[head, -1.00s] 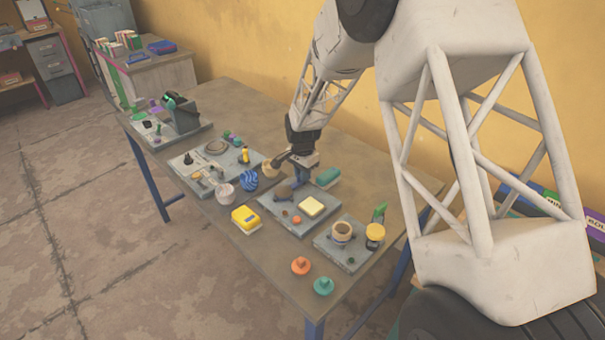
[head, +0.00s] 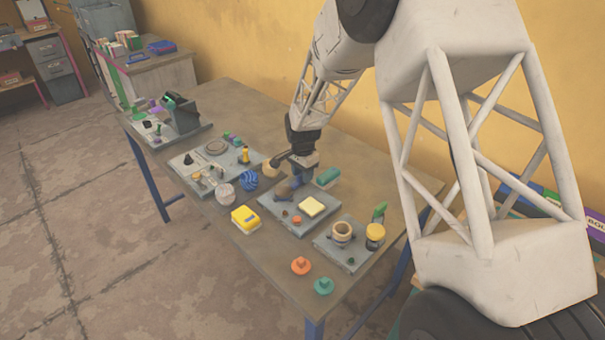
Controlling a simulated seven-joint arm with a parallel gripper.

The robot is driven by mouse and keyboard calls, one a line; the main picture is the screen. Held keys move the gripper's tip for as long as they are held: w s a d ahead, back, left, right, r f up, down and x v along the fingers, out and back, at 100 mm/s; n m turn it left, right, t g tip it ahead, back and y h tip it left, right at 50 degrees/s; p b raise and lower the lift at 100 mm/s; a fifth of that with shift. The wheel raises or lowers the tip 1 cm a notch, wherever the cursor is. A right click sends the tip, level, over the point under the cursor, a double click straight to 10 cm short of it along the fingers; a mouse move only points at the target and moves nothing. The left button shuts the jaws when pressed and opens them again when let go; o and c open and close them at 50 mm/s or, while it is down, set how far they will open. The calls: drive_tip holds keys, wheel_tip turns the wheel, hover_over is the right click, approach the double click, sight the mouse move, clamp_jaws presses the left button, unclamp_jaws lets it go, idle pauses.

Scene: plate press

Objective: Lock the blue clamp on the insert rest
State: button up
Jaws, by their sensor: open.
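My gripper (head: 294,182) is open and low over the back left part of a grey plate (head: 285,220) near the middle of the table. Blue parts show right at the gripper; I cannot tell which belong to the blue clamp and which to the fingers. A brown rounded piece (head: 283,193) sits close beside them on the plate. A pale yellow square block (head: 312,206) and a small orange knob (head: 297,219) are on the same plate. The clamp's lever and whether it is locked are too small and covered to tell.
A teal piece (head: 327,177) lies right behind the plate. A yellow box (head: 245,219) and a blue striped ball (head: 248,180) stand to the left. A plate with a ring-shaped cup (head: 342,232) is at the right. Orange (head: 301,265) and green (head: 324,286) knobs lie in front.

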drive_tip(key=shift+r, duration=0.1)
wheel_tip(320, 180, up, 7)
drive_tip(key=shift+f, duration=0.15)
drive_tip(key=shift+r, duration=0.5)
